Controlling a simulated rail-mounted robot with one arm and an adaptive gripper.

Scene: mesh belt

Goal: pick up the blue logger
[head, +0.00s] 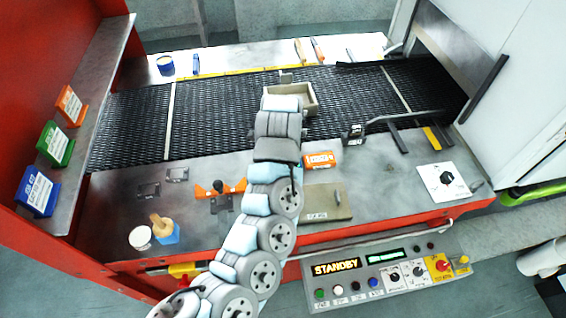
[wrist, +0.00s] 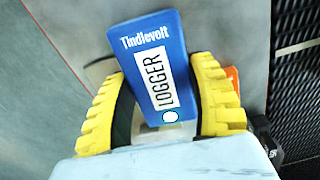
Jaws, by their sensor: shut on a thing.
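The blue logger (wrist: 150,45) shows in the wrist view as a flat blue case with a white label reading LOGGER and a round white spot near its lower end. My gripper (wrist: 158,75) has its yellow ribbed fingers shut on it, one on each side. The logger is slightly tilted in that view, and its far side is hidden. In the head view my arm hides the gripper and the held logger.
A black mesh belt (head: 225,118) runs across the back, with a beige tray (head: 307,101) partly behind my arm. An orange case (head: 320,159) lies on the metal bench. Orange, green and blue labelled blocks (head: 38,192) stand on the left shelf. A control panel (head: 390,277) is in front.

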